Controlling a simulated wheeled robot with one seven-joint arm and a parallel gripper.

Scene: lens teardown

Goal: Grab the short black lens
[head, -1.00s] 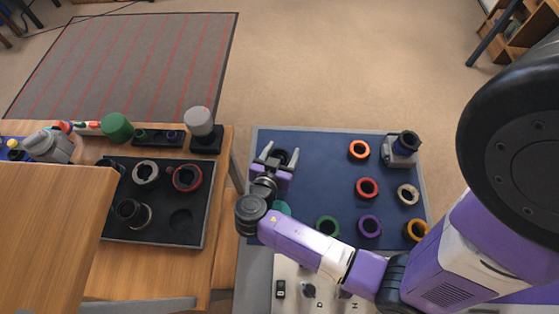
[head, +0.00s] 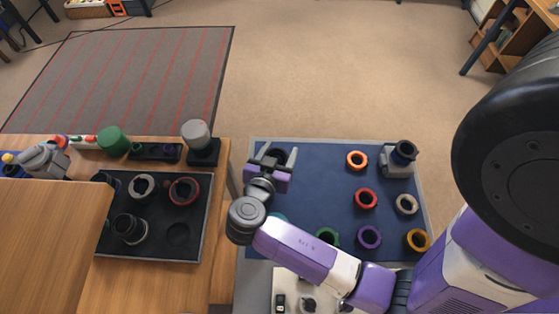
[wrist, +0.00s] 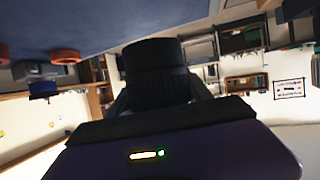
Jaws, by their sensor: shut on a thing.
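The short black lens (head: 276,153) is a dark, ribbed cylinder between my gripper's fingers, over the far left corner of the blue mat (head: 322,180). My gripper (head: 279,157) is shut on it. In the wrist view the lens (wrist: 157,75) fills the middle, held between the fingers, which its body and the gripper partly hide. The lens looks clear of the mat in the wrist view, but how high I cannot tell.
Several coloured rings, among them orange (head: 357,160), red (head: 365,198) and purple (head: 369,237), lie on the mat. A grey stand (head: 396,163) is at its far right. Left, a wooden table holds a black tray (head: 160,250) with several lens parts and a bare round recess (head: 178,234).

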